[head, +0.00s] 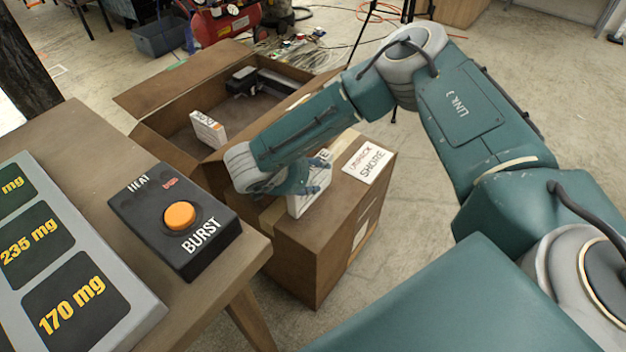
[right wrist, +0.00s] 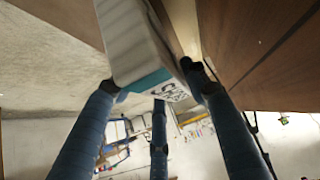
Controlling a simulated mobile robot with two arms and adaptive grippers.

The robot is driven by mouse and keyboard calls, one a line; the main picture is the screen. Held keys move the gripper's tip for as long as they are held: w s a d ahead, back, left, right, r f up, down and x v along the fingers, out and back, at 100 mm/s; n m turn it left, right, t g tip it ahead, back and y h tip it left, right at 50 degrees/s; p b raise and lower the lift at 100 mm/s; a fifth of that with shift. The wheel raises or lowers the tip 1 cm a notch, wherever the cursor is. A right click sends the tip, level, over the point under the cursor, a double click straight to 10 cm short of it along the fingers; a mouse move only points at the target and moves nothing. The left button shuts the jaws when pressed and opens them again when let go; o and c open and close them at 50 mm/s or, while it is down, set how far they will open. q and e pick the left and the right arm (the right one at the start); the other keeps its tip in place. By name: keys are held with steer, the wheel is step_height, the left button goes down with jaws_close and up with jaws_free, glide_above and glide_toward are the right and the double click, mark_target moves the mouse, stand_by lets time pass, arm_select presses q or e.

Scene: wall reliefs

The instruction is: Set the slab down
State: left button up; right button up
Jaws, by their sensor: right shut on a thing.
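A white slab (head: 309,204) stands on edge in the fingers of my right gripper (head: 308,180), over the top of a brown cardboard box (head: 295,238). The gripper is shut on it, and its fingers and wrist hide the slab's upper part. I cannot tell whether its lower edge touches the box. In the right wrist view the slab (right wrist: 135,42), white with a teal band and dark lettering, sits between the blue fingers (right wrist: 160,85). My left gripper is not in view.
A similar white slab (head: 207,129) stands in the open carton (head: 175,150) behind. A card reading "UNPACK SHORE" (head: 367,161) lies on the box top, right of the held slab. A wooden table (head: 105,145) at left carries a black button box (head: 150,213) and a dosage panel (head: 125,310).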

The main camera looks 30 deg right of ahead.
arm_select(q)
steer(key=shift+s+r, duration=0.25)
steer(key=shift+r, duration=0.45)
arm_select(e)
steer(key=shift+f, duration=0.95)
steer(key=shift+f, duration=0.1)
steer(key=o, duration=1.5)
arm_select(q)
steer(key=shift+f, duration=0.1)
arm_select(e)
steer(key=shift+o, duration=0.2)
steer(key=shift+a+r, duration=0.15)
steer(key=shift+r, duration=0.15)
steer(key=p+v, duration=0.1)
steer(key=v, duration=0.5)
steer(key=shift+a, duration=0.1)
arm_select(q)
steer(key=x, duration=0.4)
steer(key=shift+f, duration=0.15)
arm_select(e)
steer(key=shift+s+a+r, duration=0.15)
steer(key=shift+a+r, duration=0.1)
steer(key=shift+r, duration=0.05)
